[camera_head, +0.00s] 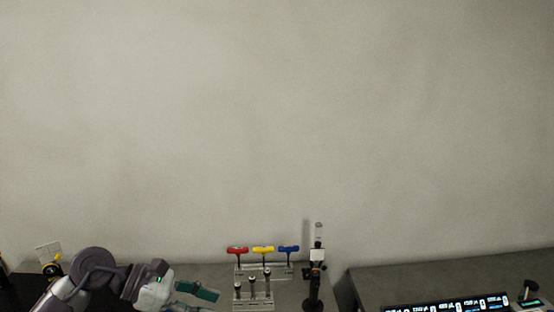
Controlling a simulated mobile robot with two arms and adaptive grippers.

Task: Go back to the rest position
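My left arm comes in from the lower left, and its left gripper (207,301) points right at the bottom of the head view. Its two teal fingers look spread, with a gap between them and nothing seen in it. The lower finger is partly cut off by the picture's bottom edge. The fingertips are left of a metal rack (262,270) and look apart from it. My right gripper is not in view.
The rack carries T-handled tools: red (237,250), yellow (263,249) and blue (288,249). A dark upright post (314,290) stands right of it. A lit display panel (450,304) lies on the right bench (430,280). The wall behind is bare.

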